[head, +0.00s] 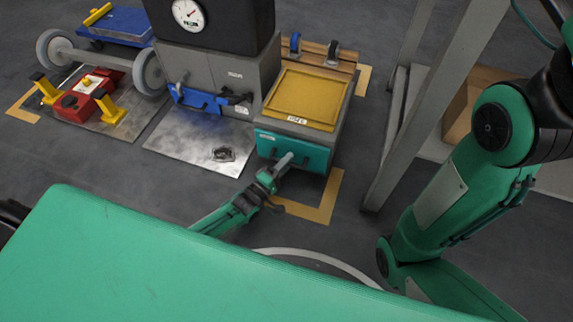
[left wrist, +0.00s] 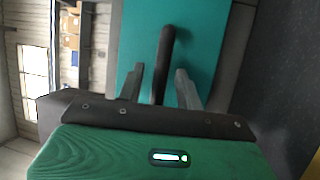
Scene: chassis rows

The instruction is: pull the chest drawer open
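The chest (head: 345,105) is a grey box with a yellow top, standing on the floor right of centre in the head view. Its teal drawer front (head: 315,156) faces me and looks flush with the body. My left gripper (head: 287,160) is at the drawer front. In the left wrist view the dark bar handle (left wrist: 166,45) stands upright against the teal panel. The fingers of my left gripper (left wrist: 159,88) lie on either side of the handle, with a visible gap at least on the left. My right arm shows at the right of the head view, but its gripper is out of view.
A red unit with yellow posts (head: 82,95) is farther left. A grey frame post (head: 425,105) stands right of the chest.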

